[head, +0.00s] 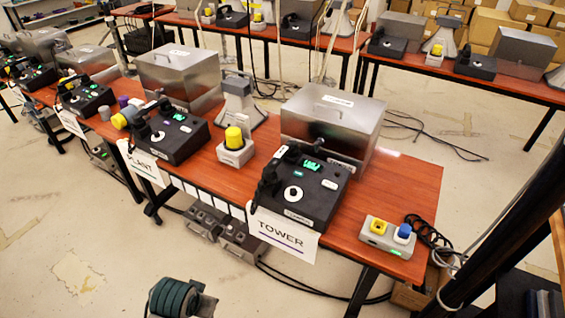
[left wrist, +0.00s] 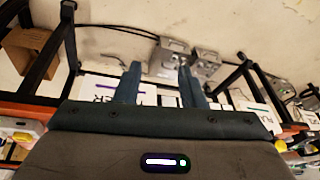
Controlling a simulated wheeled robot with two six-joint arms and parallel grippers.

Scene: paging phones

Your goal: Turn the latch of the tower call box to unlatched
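The tower call box (head: 325,128) is a silver metal box with a top handle, standing on the red-brown table behind a black desk phone (head: 305,195). A small dark knob, apparently the latch (head: 320,142), is on its front; its setting is too small to tell. The white TOWER sign (head: 282,233) hangs at the table's front edge. In the left wrist view, my left gripper (left wrist: 159,68) has two teal fingers apart with nothing between them. The sign partly shows behind them (left wrist: 104,98). The left gripper is away from the box.
A grey button unit (head: 392,236) with yellow and blue buttons sits at the table's right end. A yellow-topped unit (head: 235,145) and the PLANT phone (head: 168,132) stand to the left. Cables lie right of the table. The floor in front (head: 90,215) is largely clear.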

